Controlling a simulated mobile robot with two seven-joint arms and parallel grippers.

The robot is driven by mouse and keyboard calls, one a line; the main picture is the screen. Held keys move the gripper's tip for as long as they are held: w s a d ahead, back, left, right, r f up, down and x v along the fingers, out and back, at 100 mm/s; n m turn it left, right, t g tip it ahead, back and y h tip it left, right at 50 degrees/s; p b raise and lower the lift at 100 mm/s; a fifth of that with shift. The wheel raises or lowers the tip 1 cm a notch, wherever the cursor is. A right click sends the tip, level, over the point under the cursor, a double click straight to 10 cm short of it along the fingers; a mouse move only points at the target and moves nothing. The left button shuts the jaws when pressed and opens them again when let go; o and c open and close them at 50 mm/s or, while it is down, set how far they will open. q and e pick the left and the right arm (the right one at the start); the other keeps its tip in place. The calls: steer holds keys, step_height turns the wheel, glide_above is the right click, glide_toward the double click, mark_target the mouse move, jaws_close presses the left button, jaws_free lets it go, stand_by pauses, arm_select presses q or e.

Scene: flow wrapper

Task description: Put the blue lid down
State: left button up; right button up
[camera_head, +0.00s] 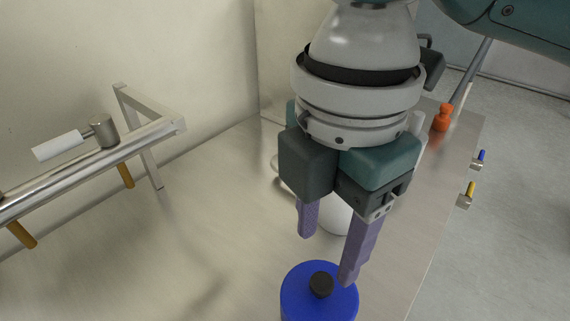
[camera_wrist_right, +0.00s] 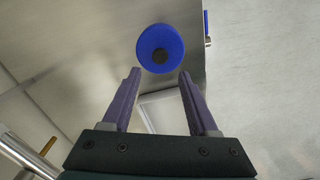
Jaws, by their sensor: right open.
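The blue lid (camera_head: 300,297) with a black knob (camera_head: 321,284) is at the bottom of the head view, and its lower part is cut off by the frame edge. In the right wrist view the lid (camera_wrist_right: 150,41) shows as a round blue disc beyond the fingertips. My right gripper (camera_head: 328,257) has two purple fingers spread apart with nothing between them. In the head view one fingertip overlaps the lid's upper right edge; I cannot tell whether it touches. My left gripper is not in view.
A white container (camera_head: 336,217) stands on the metal table (camera_head: 225,225), partly hidden behind my right gripper. A metal rail (camera_head: 75,175) with a white handle runs along the left. An orange object (camera_head: 441,118) stands at the back right. Blue and yellow fittings stick out from the right edge.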

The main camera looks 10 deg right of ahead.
step_height(320, 180, up, 6)
steer(key=s+a+f+m+t+y, duration=0.2)
steer(key=s+a+f+m+y, duration=0.25)
steer(key=a+m, duration=0.2)
steer(key=s+d+f+m+h, duration=0.2)
steer(key=s+d+m, duration=0.1)
steer(key=d+m, duration=0.3)
steer(key=s+d+f+m+t+h, duration=0.1)
steer(key=s+d+f+m+h, duration=0.1)
steer(key=d+m, duration=0.5)
steer(key=s+d+f, duration=0.1)
steer(key=s+d, duration=0.1)
steer(key=d, duration=0.1)
steer(key=shift+s+t+p, duration=0.3)
steer(key=shift+d+m, duration=0.1)
steer(key=shift+m, duration=0.15)
